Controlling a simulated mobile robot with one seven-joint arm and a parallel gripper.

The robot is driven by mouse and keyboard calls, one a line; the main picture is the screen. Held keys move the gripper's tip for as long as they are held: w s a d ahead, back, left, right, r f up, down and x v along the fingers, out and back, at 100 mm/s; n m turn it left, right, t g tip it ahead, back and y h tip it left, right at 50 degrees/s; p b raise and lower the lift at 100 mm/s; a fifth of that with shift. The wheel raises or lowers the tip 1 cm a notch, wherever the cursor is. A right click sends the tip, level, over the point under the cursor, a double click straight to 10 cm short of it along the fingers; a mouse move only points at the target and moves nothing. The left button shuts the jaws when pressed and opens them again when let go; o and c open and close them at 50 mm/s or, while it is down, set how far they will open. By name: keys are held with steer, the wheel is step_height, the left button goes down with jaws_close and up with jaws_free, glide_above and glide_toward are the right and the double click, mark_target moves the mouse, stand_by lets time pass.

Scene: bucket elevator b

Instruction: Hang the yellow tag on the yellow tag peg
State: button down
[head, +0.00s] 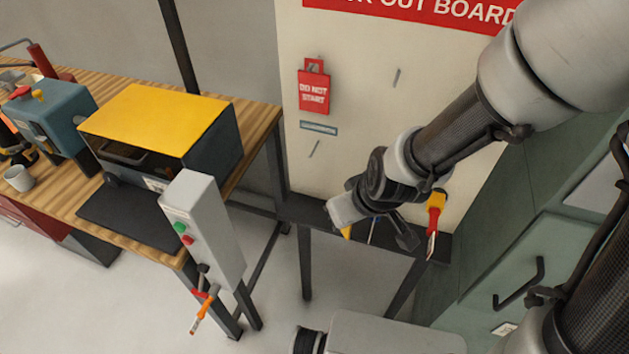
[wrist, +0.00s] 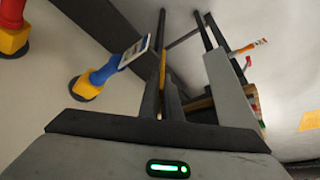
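The yellow tag (wrist: 162,70) shows in the wrist view as a thin yellow strip, nearly edge-on, between the dark fingers of my gripper (wrist: 163,95). The fingers are close together on it. In the head view my gripper (head: 347,212) is in front of the lower lock-out board (head: 345,100), with a bit of yellow below it. Two thin grey pegs show on the board, an upper peg (head: 396,77) and a lower-left peg (head: 314,149). I cannot tell which one is the yellow tag peg. Both are bare and apart from my gripper.
A red "DO NOT START" tag (head: 313,88) hangs at the board's upper left. A red-and-yellow item (head: 436,208) and a blue item (wrist: 103,75) with a card sit near the board's bottom. A dark narrow table (head: 300,212) stands below. A grey control box (head: 205,225) stands left.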

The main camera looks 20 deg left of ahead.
steer(key=w+a+f+b, duration=0.2)
steer(key=b, duration=0.1)
steer(key=w+a+f+b, duration=0.1)
steer(key=w+a+b, duration=0.1)
steer(key=w+b, duration=0.1)
steer(key=w+a+f+b, duration=0.2)
steer(key=b, duration=0.3)
steer(key=shift+w+a+f, duration=0.15)
steer(key=shift+a+f, duration=0.05)
steer(key=shift+f, duration=0.15)
steer(key=shift+w+a, duration=0.35)
steer(key=shift+w, duration=0.15)
steer(key=shift+w+a+f+b, duration=0.95)
steer(key=shift+w+f+b, duration=0.1)
steer(key=shift+b, duration=0.2)
steer(key=shift+w+r, duration=0.1)
steer(key=shift+f, duration=0.2)
steer(key=c, duration=2)
jaws_free()
